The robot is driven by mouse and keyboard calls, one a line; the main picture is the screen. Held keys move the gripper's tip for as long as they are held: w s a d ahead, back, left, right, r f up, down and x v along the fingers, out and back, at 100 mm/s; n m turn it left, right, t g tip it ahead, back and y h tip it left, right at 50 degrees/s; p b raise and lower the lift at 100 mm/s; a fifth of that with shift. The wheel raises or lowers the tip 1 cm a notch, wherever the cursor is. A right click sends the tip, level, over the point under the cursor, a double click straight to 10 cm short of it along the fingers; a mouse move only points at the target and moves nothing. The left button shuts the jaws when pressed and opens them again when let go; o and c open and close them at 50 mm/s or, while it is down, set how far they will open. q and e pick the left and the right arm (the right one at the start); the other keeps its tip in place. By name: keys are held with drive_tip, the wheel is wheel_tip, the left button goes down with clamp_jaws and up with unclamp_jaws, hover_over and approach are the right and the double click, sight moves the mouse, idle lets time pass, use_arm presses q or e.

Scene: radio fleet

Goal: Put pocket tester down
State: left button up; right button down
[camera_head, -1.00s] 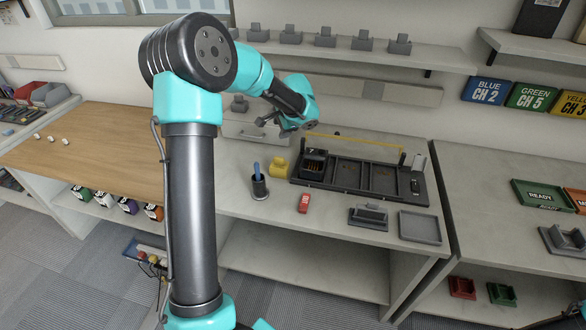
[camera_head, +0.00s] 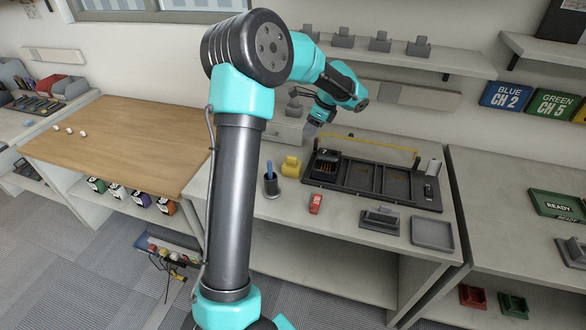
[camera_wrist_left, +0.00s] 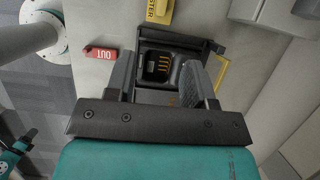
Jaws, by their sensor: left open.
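A small yellow block (camera_head: 291,166), which I take for the pocket tester, stands on the grey bench left of the black charging tray (camera_head: 372,200). In the left wrist view a yellow piece with partly cut-off lettering "STER" (camera_wrist_left: 160,10) shows at the top edge. My left gripper (camera_head: 308,132) is above the back of the bench, near the tray's left end. In the left wrist view my left gripper (camera_wrist_left: 160,66) is open, with nothing between its fingers. The black charger slot (camera_wrist_left: 158,65) lies beyond them. My right gripper is not in view.
A red "OUT" tag (camera_head: 315,203), a dark cup with a blue tool (camera_head: 271,186), a grey stand (camera_head: 381,218) and an empty grey tray (camera_head: 432,234) are on the bench. A yellow bar (camera_head: 370,142) spans the tray's back. The wooden counter (camera_head: 120,145) is mostly bare.

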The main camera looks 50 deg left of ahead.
use_arm(q)
approach(292, 157)
drive_tip(key=x, duration=0.5)
drive_tip(key=shift+d, duration=0.15)
drive_tip(key=shift+f, duration=0.1)
drive_tip(key=shift+x, duration=2.6)
drive_tip(key=shift+c, duration=0.3)
clamp_jaws()
